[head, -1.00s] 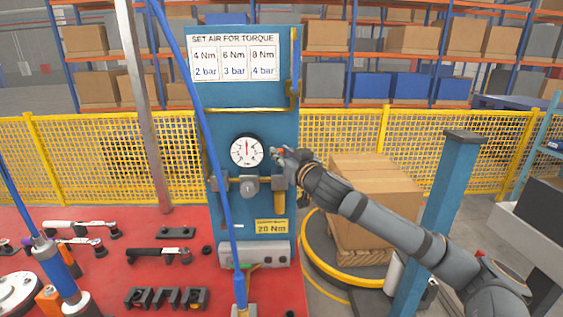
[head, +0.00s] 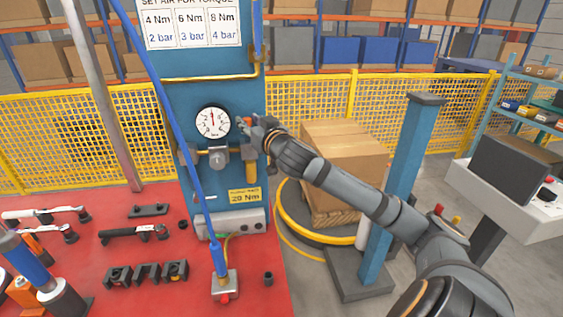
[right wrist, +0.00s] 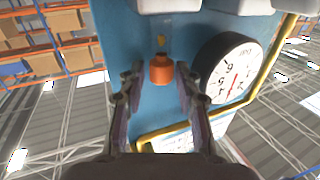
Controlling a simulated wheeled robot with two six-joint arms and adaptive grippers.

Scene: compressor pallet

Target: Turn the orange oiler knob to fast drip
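The orange oiler knob (head: 246,120) is on the blue panel (head: 238,97), just right of the round gauge (head: 212,122). In the right wrist view the knob (right wrist: 162,70) sits between the two fingers of my right gripper (right wrist: 159,88), which is open, with a gap on each side. In the head view my right gripper (head: 254,129) is at the knob, reaching in from the right and partly hiding it. The knob's setting marks cannot be read. My left gripper is not in view.
The gauge (right wrist: 230,70) is close to one finger in the right wrist view. A blue hose (head: 180,120) hangs before the panel. A blue post (head: 402,170) and a boxed pallet load (head: 340,150) stand near my right arm. Tools lie on the red table (head: 150,265).

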